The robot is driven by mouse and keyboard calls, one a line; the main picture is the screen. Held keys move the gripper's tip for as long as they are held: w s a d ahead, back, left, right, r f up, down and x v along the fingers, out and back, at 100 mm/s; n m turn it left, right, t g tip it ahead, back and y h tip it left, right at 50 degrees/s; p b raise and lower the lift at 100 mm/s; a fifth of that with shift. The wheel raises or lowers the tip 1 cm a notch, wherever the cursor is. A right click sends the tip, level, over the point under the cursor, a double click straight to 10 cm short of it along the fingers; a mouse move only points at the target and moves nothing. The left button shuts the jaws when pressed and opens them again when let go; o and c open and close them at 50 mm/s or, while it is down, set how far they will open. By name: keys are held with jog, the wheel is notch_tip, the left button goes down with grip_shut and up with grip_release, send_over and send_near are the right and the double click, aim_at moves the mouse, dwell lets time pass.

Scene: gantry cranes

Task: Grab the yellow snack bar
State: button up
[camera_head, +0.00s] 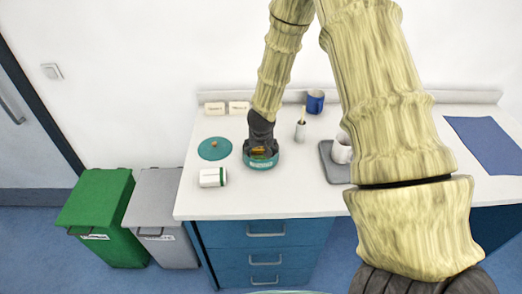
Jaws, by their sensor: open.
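My gripper (261,153) points down over a round teal dish (262,166) on the white counter. It is open. A small yellow item (259,151), which looks like the snack bar, shows between or just beneath the fingers, inside the dish. Most of it is hidden by the gripper, so I cannot tell whether the fingers touch it.
A teal plate (208,155) with a small brown item and a white-and-green can (212,178) lie left of the dish. A small holder (300,132), blue mug (315,101) and grey tray (332,170) with a white mug (342,150) stand right. Bins (100,205) stand left.

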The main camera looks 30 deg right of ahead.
jog(key=shift+c, duration=0.2)
jog(key=c, duration=0.5)
jog(key=shift+r, duration=0.1)
